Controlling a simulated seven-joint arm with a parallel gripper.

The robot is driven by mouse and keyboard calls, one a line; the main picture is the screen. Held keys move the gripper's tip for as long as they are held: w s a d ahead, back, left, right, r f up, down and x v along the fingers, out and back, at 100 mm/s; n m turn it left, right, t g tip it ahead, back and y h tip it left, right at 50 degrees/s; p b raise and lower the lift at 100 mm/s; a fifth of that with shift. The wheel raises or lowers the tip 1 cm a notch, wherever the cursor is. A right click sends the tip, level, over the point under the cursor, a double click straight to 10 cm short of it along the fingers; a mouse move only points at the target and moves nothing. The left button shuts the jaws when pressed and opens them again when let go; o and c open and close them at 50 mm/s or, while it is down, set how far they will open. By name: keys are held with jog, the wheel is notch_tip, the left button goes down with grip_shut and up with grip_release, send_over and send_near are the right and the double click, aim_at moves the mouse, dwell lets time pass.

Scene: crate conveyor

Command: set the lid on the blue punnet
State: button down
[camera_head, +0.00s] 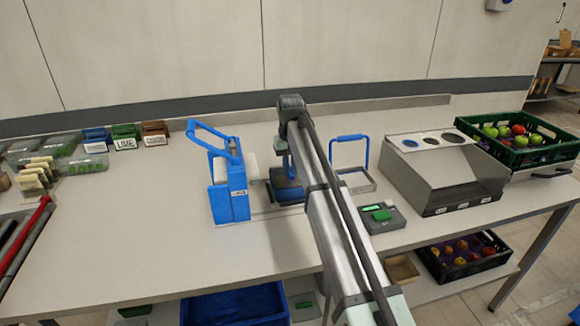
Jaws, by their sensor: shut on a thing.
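My gripper (284,168) points down at the middle of the bench, partly hidden by my arm. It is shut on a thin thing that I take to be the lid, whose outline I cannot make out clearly. A blue punnet (289,195) stands right below my gripper, beside a blue lever device (230,192). My arm covers the punnet's right side. I cannot tell whether the lid touches the punnet's rim.
A wire-handled tray (357,181), a small scale-like box (381,218) and a grey sorting box (440,205) stand to the right. A green crate of apples (551,158) is at the far right. Clear containers (88,164) are at left. The bench's left middle is free.

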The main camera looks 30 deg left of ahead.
jog(key=c, duration=0.6)
grip_release()
jog(key=shift+c, duration=0.2)
jog(key=shift+r, duration=0.2)
jog(key=shift+r, duration=3.3)
